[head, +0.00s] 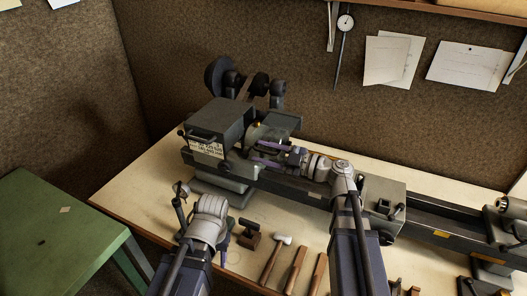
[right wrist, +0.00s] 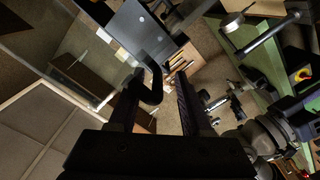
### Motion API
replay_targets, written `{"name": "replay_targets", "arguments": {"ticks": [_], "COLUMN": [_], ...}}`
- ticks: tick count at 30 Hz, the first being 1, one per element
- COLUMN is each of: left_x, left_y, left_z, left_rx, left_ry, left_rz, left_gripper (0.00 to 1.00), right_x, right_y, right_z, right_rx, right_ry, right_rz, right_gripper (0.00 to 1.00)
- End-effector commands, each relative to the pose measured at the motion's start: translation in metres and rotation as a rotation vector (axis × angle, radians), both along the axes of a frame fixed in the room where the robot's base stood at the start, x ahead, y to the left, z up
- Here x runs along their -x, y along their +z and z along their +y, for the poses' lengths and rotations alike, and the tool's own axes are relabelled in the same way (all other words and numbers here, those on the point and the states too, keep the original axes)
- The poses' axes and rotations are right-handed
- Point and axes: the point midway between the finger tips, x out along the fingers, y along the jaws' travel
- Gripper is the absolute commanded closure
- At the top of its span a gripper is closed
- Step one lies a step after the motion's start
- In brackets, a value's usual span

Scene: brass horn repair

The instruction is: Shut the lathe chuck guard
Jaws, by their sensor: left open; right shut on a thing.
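The lathe (head: 215,125) stands along the bench, its grey headstock at the left.
A hammer (head: 274,261), wooden-handled tools (head: 296,270) and a small dark tool on a brown block (head: 249,236) lie on the bench front. The lathe bed (head: 440,218) runs right. A green table (head: 60,230) stands at the left. The bench's left corner is clear.

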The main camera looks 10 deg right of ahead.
Motion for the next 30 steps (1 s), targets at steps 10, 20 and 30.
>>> {"name": "replay_targets", "arguments": {"ticks": [10, 20, 30], "left_x": [0.0, 0.0, 0.0], "left_y": [0.0, 0.001, 0.001], "left_z": [0.0, 0.0, 0.0], "left_rx": [0.0, 0.0, 0.0], "left_ry": [0.0, 0.0, 0.0], "left_rz": [0.0, 0.0, 0.0], "left_gripper": [0.5, 0.5, 0.5], "right_x": [-0.003, 0.023, 0.044], "right_y": [-0.002, -0.001, 0.0], "right_z": [-0.003, -0.04, -0.066], "right_rx": [0.009, 0.009, 0.007], "right_ry": [-0.007, -0.012, -0.007], "right_rz": [0.004, 0.003, 0.001], "right_gripper": [0.55, 0.55, 0.55]}}
